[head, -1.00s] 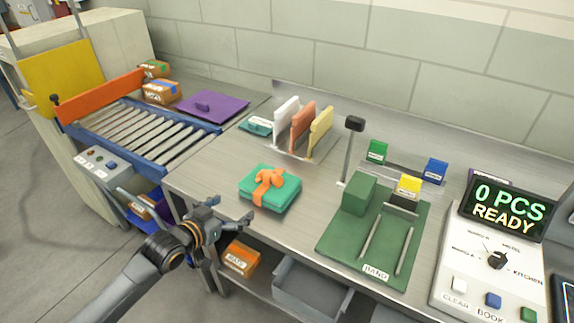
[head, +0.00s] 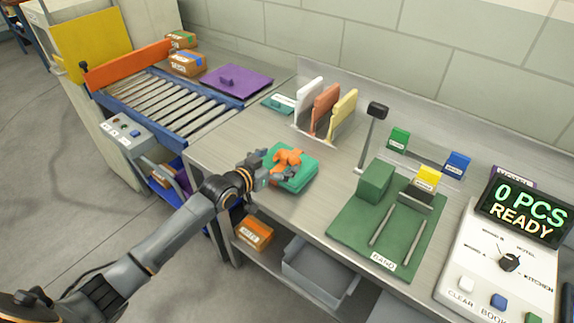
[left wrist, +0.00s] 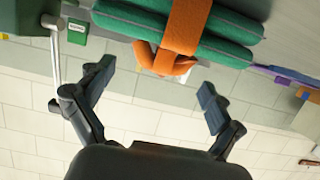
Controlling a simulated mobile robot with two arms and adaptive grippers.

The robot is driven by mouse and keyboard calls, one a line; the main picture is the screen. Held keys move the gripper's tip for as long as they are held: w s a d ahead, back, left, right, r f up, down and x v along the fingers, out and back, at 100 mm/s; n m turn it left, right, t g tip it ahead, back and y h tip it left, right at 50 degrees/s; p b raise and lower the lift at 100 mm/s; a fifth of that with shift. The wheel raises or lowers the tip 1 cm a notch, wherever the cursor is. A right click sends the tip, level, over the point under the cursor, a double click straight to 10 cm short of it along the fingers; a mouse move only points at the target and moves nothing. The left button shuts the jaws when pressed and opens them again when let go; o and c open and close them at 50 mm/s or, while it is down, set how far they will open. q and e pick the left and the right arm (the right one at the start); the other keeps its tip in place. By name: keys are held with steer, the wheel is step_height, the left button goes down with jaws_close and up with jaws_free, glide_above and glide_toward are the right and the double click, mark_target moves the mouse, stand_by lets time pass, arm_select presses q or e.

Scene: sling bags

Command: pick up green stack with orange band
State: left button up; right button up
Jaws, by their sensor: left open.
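The green stack with an orange band (head: 302,178) lies on the steel table, its bow-like orange knot (head: 289,158) on top. My left gripper (head: 272,172) is at the near left side of the stack and covers part of it. In the left wrist view, the fingers of the left gripper (left wrist: 157,76) are spread wide and hold nothing. There the green stack (left wrist: 232,50) shows at the top of the picture, and the orange knot (left wrist: 162,63) appears between the two fingertips. I cannot tell whether a finger touches the stack. My right gripper is not in view.
A green board (head: 348,232) with a block and rods lies right of the stack. White, orange and yellow upright dividers (head: 325,108) stand behind it. A roller conveyor (head: 165,105) and a purple folded item (head: 236,80) are at left; a control box (head: 480,262) is at right.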

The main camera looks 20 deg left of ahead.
mark_target(284, 156)
arm_select(q)
steer(key=shift+p+x, duration=0.4)
steer(key=shift+x, duration=1.95)
steer(key=shift+a, duration=0.1)
steer(key=c, duration=1.4)
steer(key=shift+r, duration=0.15)
steer(key=shift+c, duration=1.1)
